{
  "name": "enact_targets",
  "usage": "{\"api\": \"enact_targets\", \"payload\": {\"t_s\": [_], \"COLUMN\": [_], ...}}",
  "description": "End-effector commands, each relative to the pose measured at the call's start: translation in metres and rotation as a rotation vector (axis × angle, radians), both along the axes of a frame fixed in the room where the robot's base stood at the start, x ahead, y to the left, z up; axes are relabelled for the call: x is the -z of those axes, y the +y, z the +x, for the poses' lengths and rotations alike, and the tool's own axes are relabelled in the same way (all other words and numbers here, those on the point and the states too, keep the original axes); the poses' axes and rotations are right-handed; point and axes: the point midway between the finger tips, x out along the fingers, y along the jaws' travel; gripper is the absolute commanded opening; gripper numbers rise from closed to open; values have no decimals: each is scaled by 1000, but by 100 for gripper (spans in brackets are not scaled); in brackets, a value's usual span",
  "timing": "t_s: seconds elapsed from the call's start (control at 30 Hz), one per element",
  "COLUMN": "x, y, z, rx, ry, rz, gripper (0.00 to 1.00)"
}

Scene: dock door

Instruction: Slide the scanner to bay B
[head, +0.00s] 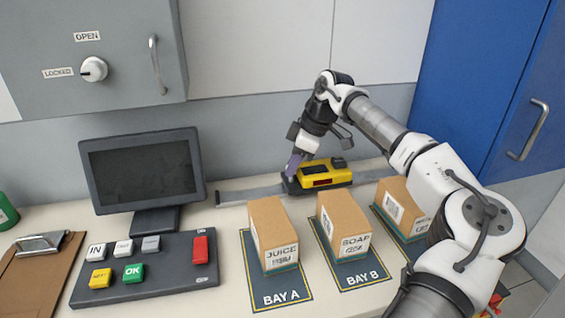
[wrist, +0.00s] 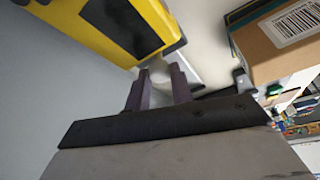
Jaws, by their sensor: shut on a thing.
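The yellow and black scanner (head: 325,174) sits on a grey rail (head: 248,193) behind the row of boxes, roughly behind the bay B mat (head: 364,278). In the wrist view the scanner (wrist: 105,25) fills the upper left. My gripper (head: 292,168) is at the scanner's left end, fingers pointing down. Its purple fingers (wrist: 160,82) are close together in the wrist view, shut on a small part at the scanner's end. The bay A mat (head: 280,299) lies to the left of bay B.
A juice box (head: 270,232) stands on bay A and a soap box (head: 345,226) on bay B. Another box (head: 400,207) stands on a mat to the right, under my arm. A monitor (head: 143,170) and button panel (head: 145,275) stand left. A grey cabinet (head: 120,40) hangs above.

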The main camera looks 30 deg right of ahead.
Motion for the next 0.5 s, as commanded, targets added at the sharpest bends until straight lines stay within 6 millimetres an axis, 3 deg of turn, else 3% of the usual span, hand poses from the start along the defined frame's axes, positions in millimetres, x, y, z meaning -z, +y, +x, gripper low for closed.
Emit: {"api": "enact_targets", "payload": {"t_s": [0.4,0.43,0.5], "x": [0,0,0], "y": [-1,-1,-1], "z": [-1,-1,-1], "rx": [-1,-1,-1], "ry": [2,2,2], "rz": [3,3,3], "gripper": [0,26,31]}}
